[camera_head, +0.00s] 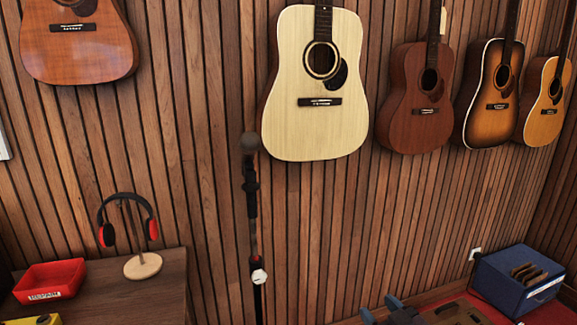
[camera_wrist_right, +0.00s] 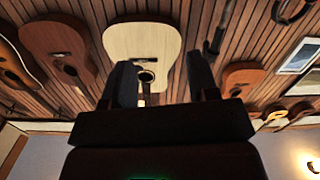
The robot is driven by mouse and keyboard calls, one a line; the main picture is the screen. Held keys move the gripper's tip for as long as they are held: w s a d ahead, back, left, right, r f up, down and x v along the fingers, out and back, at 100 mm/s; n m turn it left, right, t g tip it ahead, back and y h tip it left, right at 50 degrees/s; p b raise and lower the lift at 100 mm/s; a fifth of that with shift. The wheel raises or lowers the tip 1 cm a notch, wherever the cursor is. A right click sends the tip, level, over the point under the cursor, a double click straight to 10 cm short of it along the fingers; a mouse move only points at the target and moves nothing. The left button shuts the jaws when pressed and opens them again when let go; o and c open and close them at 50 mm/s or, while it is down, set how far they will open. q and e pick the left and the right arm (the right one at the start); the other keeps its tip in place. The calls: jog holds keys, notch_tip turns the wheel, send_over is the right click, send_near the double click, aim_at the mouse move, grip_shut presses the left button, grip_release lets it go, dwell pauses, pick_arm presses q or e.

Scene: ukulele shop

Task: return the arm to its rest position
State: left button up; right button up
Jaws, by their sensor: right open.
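My right gripper (camera_head: 380,309) shows at the bottom edge of the head view, right of centre. Its two dark blue-grey fingers are apart. In the right wrist view the same gripper (camera_wrist_right: 160,66) has its fingers spread wide with nothing between them, and the pale guitar (camera_wrist_right: 143,45) shows on the wall behind. The rest of my right arm is mostly out of the head view. My left gripper is in neither view.
A microphone stand (camera_head: 252,204) stands upright at centre. A wooden table (camera_head: 160,295) at left holds headphones (camera_head: 151,228) on a stand and a red tray (camera_head: 48,279). A blue crate (camera_head: 500,285) stands at right. Several guitars hang on the slatted wall, including a pale one (camera_head: 318,125).

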jog(key=s+d+f+m+g+h, duration=0.2)
jog(key=s+d+f+h, duration=0.1)
jog(key=s+f, duration=0.7)
jog(key=s+d+f+m+g+h, duration=0.2)
jog(key=s+d+f, duration=0.3)
jog(key=s+f, duration=0.5)
jog(key=s+m, duration=0.1)
jog(key=s, duration=0.3)
jog(key=shift+d+f+g+h, duration=0.3)
jog(key=shift+d+f+h, duration=0.05)
jog(key=shift+d+h, duration=0.05)
jog(key=shift+o, duration=0.3)
dwell(0.9)
